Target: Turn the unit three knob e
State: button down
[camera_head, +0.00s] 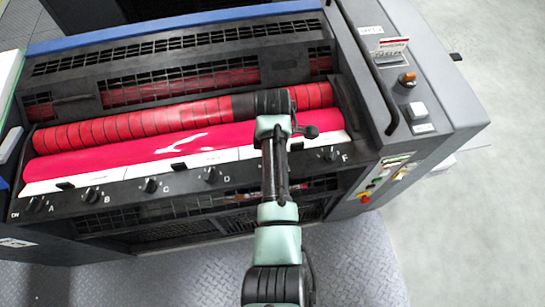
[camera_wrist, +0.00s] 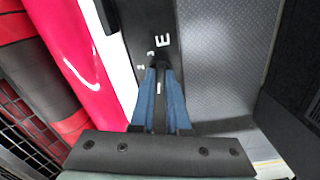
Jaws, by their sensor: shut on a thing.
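In the wrist view, the white letter E (camera_wrist: 163,41) is on the black knob strip (camera_wrist: 142,22) beside the pink roller. Just below the letter, the blue fingers of my gripper (camera_wrist: 159,72) are shut on the small dark knob E (camera_wrist: 159,65). The knob is mostly hidden between the fingertips. In the head view, my arm covers knob E and its letter, and my gripper cannot be made out. Knob D (camera_head: 211,174) shows left of my arm and knob F (camera_head: 331,154) right of it.
Knobs A (camera_head: 36,204), B (camera_head: 91,195) and C (camera_head: 151,185) sit farther left on the strip. The pink roller (camera_head: 190,142) lies behind it. A grey side console (camera_head: 412,75) with switches stands at right. Textured metal floor (camera_head: 200,280) lies in front.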

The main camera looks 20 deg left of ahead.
jog(key=shift+m, duration=0.3)
jog(key=m+p, duration=0.1)
jog(key=m, duration=0.3)
jog(key=shift+s+r+m+p, duration=0.1)
jog(key=shift+m+p, duration=0.2)
jog(key=shift+p, duration=0.05)
jog(key=m+p, duration=0.1)
jog(key=m, duration=0.3)
jog(key=shift+m, duration=0.3)
jog(key=m+p, duration=0.1)
jog(key=m, duration=0.4)
jog(key=shift+a, duration=0.1)
jog(key=shift+s+m, duration=0.1)
jog(key=shift+m, duration=2.4)
jog(key=c, duration=0.9)
grip_release()
